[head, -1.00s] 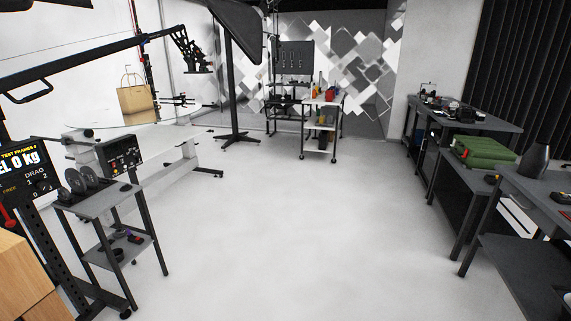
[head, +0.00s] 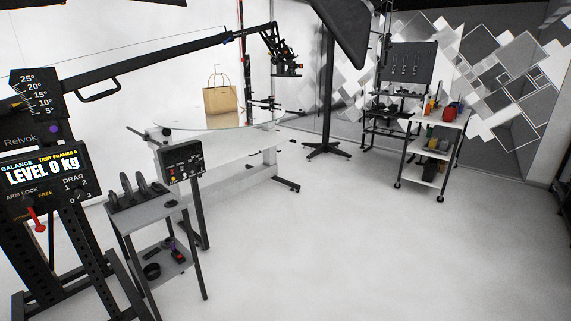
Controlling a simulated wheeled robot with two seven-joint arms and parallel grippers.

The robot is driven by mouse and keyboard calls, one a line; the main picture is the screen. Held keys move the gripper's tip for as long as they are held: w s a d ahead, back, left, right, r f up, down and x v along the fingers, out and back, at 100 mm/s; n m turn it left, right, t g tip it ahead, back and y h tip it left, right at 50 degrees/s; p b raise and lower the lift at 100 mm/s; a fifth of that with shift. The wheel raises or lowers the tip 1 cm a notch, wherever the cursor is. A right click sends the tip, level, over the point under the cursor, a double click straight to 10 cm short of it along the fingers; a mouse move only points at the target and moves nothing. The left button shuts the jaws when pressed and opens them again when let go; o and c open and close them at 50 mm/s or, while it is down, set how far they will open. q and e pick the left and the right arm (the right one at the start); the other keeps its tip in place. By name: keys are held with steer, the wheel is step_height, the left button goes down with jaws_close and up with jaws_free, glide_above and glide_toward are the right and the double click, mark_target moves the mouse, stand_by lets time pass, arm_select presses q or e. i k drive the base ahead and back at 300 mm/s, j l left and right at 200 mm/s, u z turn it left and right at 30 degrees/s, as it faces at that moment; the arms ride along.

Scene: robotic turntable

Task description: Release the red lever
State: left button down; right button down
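A red lever (head: 37,220) sits on the lower left of a black control panel (head: 42,182) at the left edge. The panel reads "LEVEL 0 kg", with "ARM LOCK" and "FREE" lettering above the lever and a "DRAG" dial beside it. The lever hangs tilted, its thick end downward. The panel is mounted on a black stand that carries a long boom arm (head: 160,60). Neither of my grippers shows in the head view.
A small grey cart (head: 150,212) stands just right of the stand. Behind it is a white table with a round turntable, a paper bag (head: 221,105) and a control box (head: 182,163). A tool cart (head: 436,122) stands at back right. The floor (head: 380,250) at centre and right is clear.

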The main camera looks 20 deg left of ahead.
mark_target(26, 201)
steer(key=i+j+u, duration=0.2)
steer(key=u, duration=0.3)
steer(key=i+u, duration=0.75)
steer(key=u, duration=0.2)
steer(key=i+j+u, duration=0.1)
steer(key=i+j, duration=0.15)
steer(key=i, duration=0.15)
steer(key=i+j+u, duration=0.1)
steer(key=i+j, duration=0.15)
steer(key=i, duration=0.15)
